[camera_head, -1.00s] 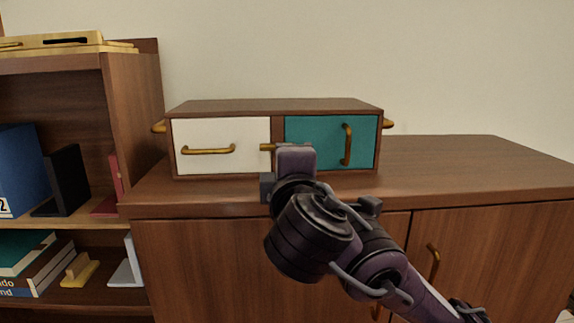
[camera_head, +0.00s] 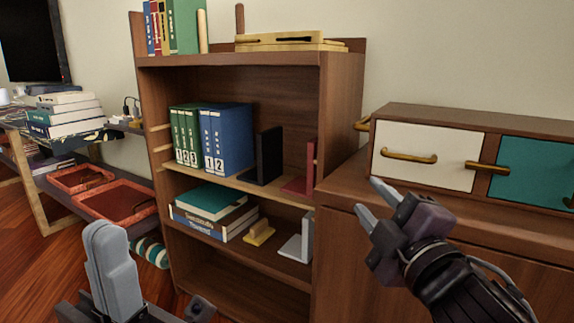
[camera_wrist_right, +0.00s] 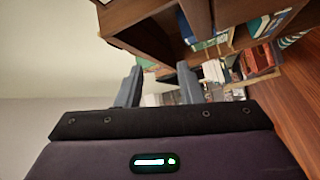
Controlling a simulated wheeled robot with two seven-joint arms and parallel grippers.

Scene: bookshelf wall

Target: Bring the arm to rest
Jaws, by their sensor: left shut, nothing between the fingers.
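My left gripper (camera_head: 105,230) is at the lower left of the head view, its grey fingers shut and pointing up, with nothing between them. My right gripper (camera_head: 366,194) is in front of the left end of the brown cabinet (camera_head: 335,195), below the white drawer. Its two grey fingers are apart and point up and left. The right wrist view also shows the right gripper (camera_wrist_right: 158,78) with its fingers apart and empty.
A bookshelf (camera_head: 340,110) with blue binders (camera_head: 228,140), bookends and books fills the middle. A small box with a white drawer (camera_head: 425,155) and a teal door (camera_head: 530,170) stands on the cabinet. A low table with red trays (camera_head: 115,200) is at the left.

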